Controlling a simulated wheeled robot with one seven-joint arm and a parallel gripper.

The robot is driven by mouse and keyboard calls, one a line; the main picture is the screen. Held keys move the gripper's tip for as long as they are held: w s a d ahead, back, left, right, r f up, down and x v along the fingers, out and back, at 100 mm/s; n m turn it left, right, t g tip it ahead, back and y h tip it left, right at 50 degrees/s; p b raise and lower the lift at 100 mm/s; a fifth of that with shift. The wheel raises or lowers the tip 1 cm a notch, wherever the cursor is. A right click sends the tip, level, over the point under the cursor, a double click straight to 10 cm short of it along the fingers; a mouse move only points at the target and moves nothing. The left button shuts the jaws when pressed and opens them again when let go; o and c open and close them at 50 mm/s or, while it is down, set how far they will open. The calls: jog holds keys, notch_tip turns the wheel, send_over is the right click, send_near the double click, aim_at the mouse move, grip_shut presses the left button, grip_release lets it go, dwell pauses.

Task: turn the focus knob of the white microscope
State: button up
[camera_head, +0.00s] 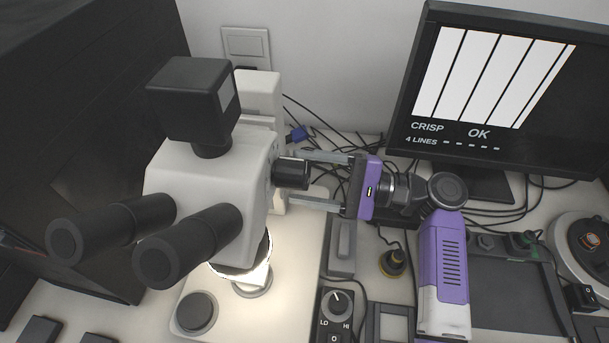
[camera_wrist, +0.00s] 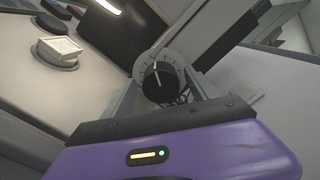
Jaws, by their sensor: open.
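The white microscope (camera_head: 215,165) stands at left with a black camera on top and two black eyepieces. Its black focus knob (camera_head: 291,173) sticks out from the right side of the head. My gripper (camera_head: 300,177) reaches in from the right with its two grey fingers apart, one above and one below the knob's outer end. In the wrist view the knob (camera_wrist: 161,83) shows a white pointer line in front of a grey dial with tick marks, between the fingers. I cannot tell whether either finger touches it. The microscope's lit base (camera_head: 295,285) is partly hidden.
A monitor (camera_head: 465,128) at back right shows dark lines on white, with "CRISP", "4 LINES" and "OK". Loose cables (camera_head: 330,140) lie behind my gripper. A LO/HI dial box (camera_head: 337,305) stands front centre. A large black box (camera_head: 90,110) fills the left side.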

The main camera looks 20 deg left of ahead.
jog(key=b+v, duration=0.1)
jog(key=v, duration=0.6)
jog(key=shift+d, duration=0.15)
dwell(1.3)
